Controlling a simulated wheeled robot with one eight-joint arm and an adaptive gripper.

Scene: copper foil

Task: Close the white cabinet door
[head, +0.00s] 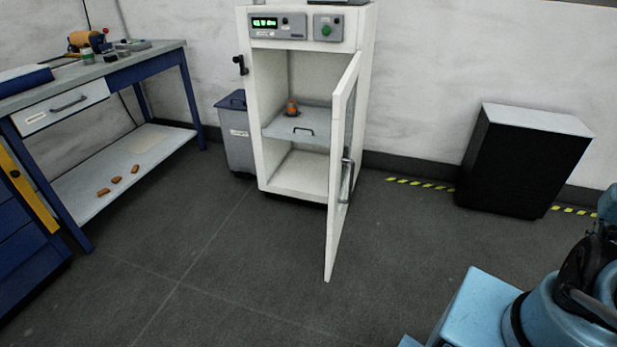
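The white cabinet (264,119) stands against the back wall in the middle of the head view. Its white door (334,207) is hinged on the right and stands wide open, swung out toward me. A metal bar handle (346,181) is on the door, at about mid-height. Inside, a shelf (282,125) holds a small orange and dark object (291,107). Blue parts of my arm show at the lower right, apart from the door. My gripper is not in view.
A blue-framed workbench (122,62) with a drawer stands at the left. A grey bin (237,145) stands left of the cabinet. A black box with a light top (518,165) stands at the right by the wall. The floor (230,260) before the cabinet is clear.

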